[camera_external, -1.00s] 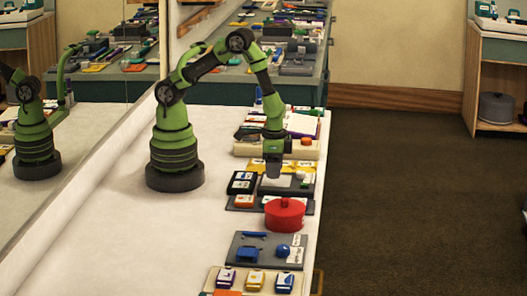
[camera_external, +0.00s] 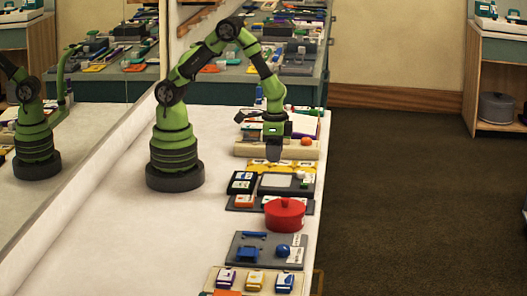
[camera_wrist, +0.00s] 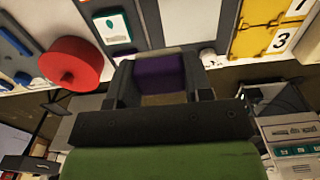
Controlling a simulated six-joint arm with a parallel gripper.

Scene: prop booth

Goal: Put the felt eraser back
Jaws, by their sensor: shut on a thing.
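My gripper (camera_external: 273,153) hangs in the air above the row of yellow plates, behind the grey tray. In the wrist view, the two dark fingers of my gripper (camera_wrist: 160,88) are shut on a block with a purple face and a pale edge, which looks like the felt eraser (camera_wrist: 161,72). In the external view the block is hidden or too small to make out. The grey tray (camera_external: 305,192), with a pale rectangular panel, lies in front of my gripper; its panel (camera_wrist: 189,22) also shows in the wrist view.
A small white knob (camera_wrist: 208,58) stands at the tray's edge. A red lidded pot (camera_external: 285,214) stands in front of the tray. Black-framed cards (camera_external: 242,182) lie to its left and yellow numbered plates (camera_wrist: 265,25) behind. The white counter to the left is clear.

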